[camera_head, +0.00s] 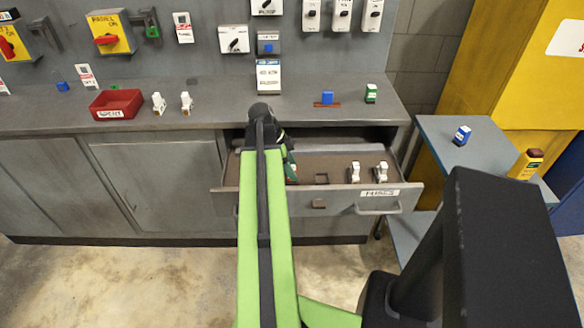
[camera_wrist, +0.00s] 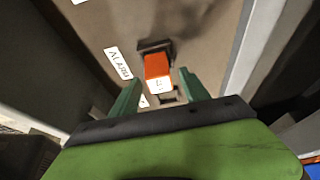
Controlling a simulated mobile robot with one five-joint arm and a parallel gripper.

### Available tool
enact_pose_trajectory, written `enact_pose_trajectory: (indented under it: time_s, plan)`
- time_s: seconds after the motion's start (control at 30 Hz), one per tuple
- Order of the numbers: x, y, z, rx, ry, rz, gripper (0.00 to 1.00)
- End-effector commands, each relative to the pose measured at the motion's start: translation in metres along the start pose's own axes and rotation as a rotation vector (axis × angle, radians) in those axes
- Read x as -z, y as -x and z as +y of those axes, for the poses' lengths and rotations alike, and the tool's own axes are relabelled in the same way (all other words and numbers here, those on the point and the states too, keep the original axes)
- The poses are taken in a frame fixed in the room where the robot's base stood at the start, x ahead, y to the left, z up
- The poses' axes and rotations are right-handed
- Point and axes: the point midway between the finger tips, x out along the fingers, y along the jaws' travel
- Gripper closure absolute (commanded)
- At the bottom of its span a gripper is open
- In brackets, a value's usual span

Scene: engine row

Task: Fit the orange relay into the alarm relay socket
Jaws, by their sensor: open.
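In the wrist view the orange relay (camera_wrist: 157,65), with a white labelled end, stands between the two green fingers of my gripper (camera_wrist: 159,92). The fingers are apart, with a gap on both sides of the relay. A dark socket (camera_wrist: 155,46) shows just behind the relay, beside a white label reading ALARM (camera_wrist: 118,63). I cannot tell whether the relay is seated in that socket. Another dark opening (camera_wrist: 169,96) lies near the white end, partly hidden. In the head view my gripper (camera_head: 290,168) is down in the open drawer (camera_head: 230,178), mostly hidden by my arm.
Two white relays (camera_head: 368,171) stand at the drawer's right. The counter (camera_head: 220,98) above holds a red tray (camera_head: 116,104), two white pieces and small blue and green pieces. A side table (camera_head: 465,160) at right holds a blue and a yellow item. Drawer walls flank my gripper.

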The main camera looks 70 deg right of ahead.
Motion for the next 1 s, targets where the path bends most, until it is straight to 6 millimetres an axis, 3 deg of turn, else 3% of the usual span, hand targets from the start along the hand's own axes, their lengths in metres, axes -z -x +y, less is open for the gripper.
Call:
enact_pose_trajectory:
  time_s: [0.5, 0.63, 0.93, 1.0]
  plan:
    - [0.003, 0.111, 0.000, 0.001, 0.002, 0.000, 0.46]
    - [0.001, 0.120, 0.000, 0.001, 0.001, 0.000, 0.46]
    - [-0.001, 0.118, 0.000, 0.001, 0.002, 0.000, 0.46]
    - [-0.011, 0.121, 0.002, 0.007, 0.038, -0.005, 0.46]
